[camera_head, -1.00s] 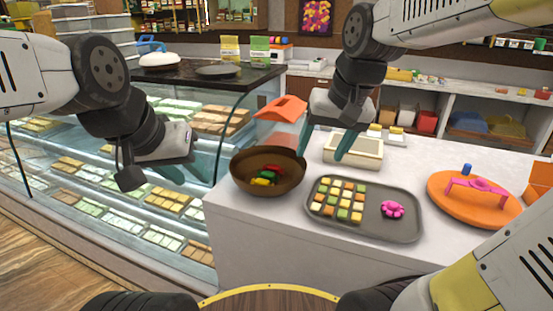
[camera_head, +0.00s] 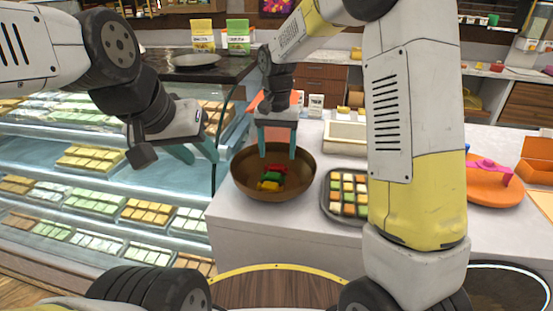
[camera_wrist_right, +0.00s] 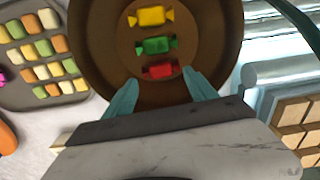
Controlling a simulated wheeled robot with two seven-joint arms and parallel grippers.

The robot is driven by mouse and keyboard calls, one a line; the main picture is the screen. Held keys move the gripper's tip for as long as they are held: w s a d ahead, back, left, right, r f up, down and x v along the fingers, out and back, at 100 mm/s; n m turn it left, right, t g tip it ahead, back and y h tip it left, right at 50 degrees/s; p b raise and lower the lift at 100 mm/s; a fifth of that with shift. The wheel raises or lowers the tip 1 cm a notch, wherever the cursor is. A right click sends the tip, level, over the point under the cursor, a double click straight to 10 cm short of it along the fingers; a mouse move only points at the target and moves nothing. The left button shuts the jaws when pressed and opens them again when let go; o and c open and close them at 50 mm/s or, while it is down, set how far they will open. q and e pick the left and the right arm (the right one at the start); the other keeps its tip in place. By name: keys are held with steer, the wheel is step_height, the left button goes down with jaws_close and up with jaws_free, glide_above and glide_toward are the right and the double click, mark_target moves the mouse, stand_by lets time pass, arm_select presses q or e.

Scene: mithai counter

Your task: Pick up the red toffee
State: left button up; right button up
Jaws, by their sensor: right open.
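The red toffee (camera_head: 276,168) lies in the brown bowl (camera_head: 306,180) on the white counter, behind a green toffee (camera_head: 272,177) and a yellow toffee (camera_head: 268,186). In the right wrist view the red toffee (camera_wrist_right: 160,70) is the nearest of the three, close to my fingertips. My right gripper (camera_head: 277,156) is open and points down over the back of the bowl. Its teal fingers (camera_wrist_right: 160,85) stand apart on either side, just short of the red toffee. My left gripper (camera_head: 198,155) is open and empty in front of the glass display case.
A grey tray (camera_head: 327,212) of small sweets stands right of the bowl, partly hidden by my right arm. An orange tray (camera_head: 490,190) with a pink item is further right. The glass case (camera_head: 120,160) borders the counter on the left.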

mark_target(277, 165)
step_height(277, 165, down, 5)
steer(key=shift+r, duration=0.2)
steer(key=shift+c, duration=0.3)
jaws_close()
